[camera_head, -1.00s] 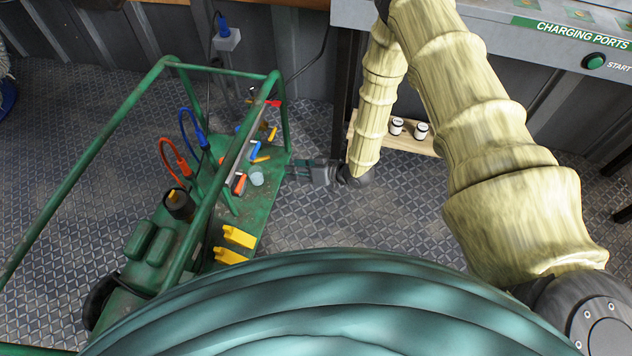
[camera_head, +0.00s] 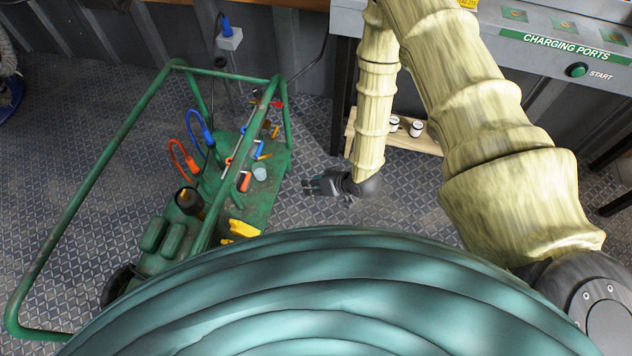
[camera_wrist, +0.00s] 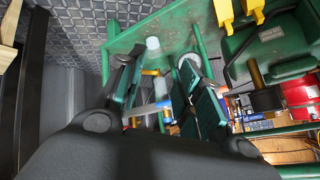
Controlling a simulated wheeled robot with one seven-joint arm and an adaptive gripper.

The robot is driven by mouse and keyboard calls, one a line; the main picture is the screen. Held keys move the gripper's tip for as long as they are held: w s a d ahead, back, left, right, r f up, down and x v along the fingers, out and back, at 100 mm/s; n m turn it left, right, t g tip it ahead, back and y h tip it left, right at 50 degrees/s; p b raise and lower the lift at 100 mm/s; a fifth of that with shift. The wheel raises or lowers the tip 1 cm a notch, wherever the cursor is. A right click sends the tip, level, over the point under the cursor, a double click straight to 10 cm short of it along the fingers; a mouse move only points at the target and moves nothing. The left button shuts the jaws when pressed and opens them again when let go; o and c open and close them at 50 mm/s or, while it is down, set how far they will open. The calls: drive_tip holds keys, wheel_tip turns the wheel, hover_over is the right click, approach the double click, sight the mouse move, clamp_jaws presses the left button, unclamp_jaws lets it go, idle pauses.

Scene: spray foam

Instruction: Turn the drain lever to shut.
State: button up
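The green cart (camera_head: 262,205) carries several small coloured handles: a red one (camera_head: 279,104), a blue one (camera_head: 258,148), a yellow one (camera_head: 264,157) and an orange one (camera_head: 244,181). I cannot tell which is the drain lever. My gripper (camera_head: 308,186) is just right of the cart, apart from the handles, its fingers pointing toward it. In the wrist view my gripper (camera_wrist: 160,62) has its two fingers spread with a gap between them. Blue, yellow and red parts show behind and between the fingers, partly hidden by them.
A pale cup (camera_head: 260,173) stands on the cart. Green rails and red (camera_head: 181,155) and blue (camera_head: 196,125) hoses rise above it. A wooden shelf (camera_head: 398,140) with two white jars is behind my arm, under the charging bench (camera_head: 500,40).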

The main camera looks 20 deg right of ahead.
drive_tip(key=shift+s+r, duration=0.1)
drive_tip(key=shift+s, duration=0.15)
drive_tip(key=shift+a, duration=0.1)
drive_tip(key=c, duration=0.5)
drive_tip(key=w+a+f+t+b, duration=0.1)
drive_tip(key=a+b, duration=0.1)
drive_tip(key=w+a+f+t+b, duration=0.1)
drive_tip(key=a+b, duration=0.1)
drive_tip(key=w+a+f+b, duration=0.1)
drive_tip(key=a+f+b, duration=0.1)
drive_tip(key=shift+t, duration=0.4)
clamp_jaws()
drive_tip(key=w+a+f+m+t+h+b, duration=0.2)
drive_tip(key=w+a+f+t+h+b, duration=0.2)
drive_tip(key=b, duration=1)
drive_tip(key=a+t+h, duration=0.2)
drive_tip(key=shift+w+a+m+t, duration=0.25)
drive_tip(key=shift+m+t, duration=0.05)
